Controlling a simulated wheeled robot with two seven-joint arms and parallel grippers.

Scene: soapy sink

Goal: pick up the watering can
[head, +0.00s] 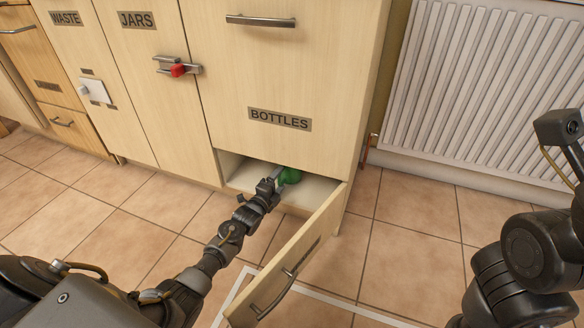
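A green object (290,175), partly hidden, sits inside the low open compartment (318,190) under the "BOTTLES" front. It may be the watering can, but its full shape does not show. My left gripper (272,187) reaches into the compartment's opening, right at the left side of the green object. Its fingers are small and dark, and I cannot tell whether they are closed on it. My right arm (540,250) stands at the right edge, and its gripper fingers do not show.
An open wooden panel (306,255) with a metal handle juts out over the floor to the right of my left forearm. Cabinets labelled "WASTE" (66,18), "JARS" (136,20) and "BOTTLES" (280,119) stand behind. A white radiator (480,90) is on the right wall. Tiled floor lies clear at right.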

